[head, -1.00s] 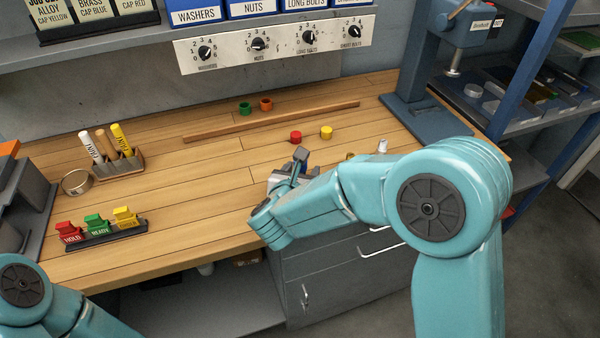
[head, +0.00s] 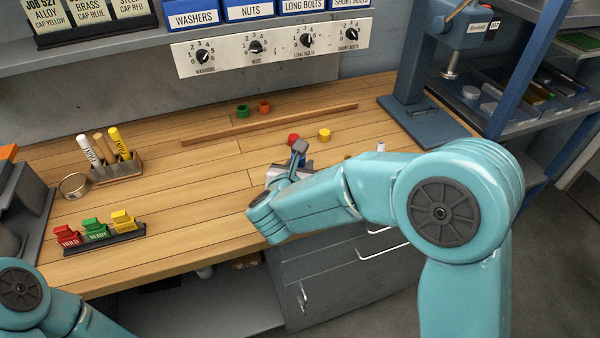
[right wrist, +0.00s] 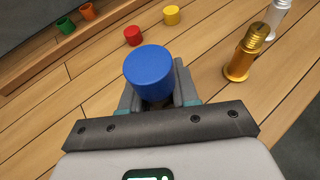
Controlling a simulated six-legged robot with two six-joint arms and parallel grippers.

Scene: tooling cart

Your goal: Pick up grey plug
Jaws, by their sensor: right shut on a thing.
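A silver-grey plug (right wrist: 279,12) stands upright at the top right of the right wrist view, partly cut off by the frame edge. It also shows in the head view (head: 381,146) just above my right arm. A brass plug (right wrist: 243,55) stands beside it. My right gripper (right wrist: 155,95) is shut on a blue cylindrical cap (right wrist: 149,72), apart from both plugs and to their left. In the head view my right gripper (head: 296,165) is over the front of the bench, largely hidden by the wrist. My left gripper is out of view.
A red cap (right wrist: 132,35) and a yellow cap (right wrist: 171,15) lie beyond the gripper. Green (head: 242,111) and orange (head: 264,106) cups stand behind a wooden strip (head: 270,124). A marker holder (head: 118,170) and tag rack (head: 105,242) are on the left.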

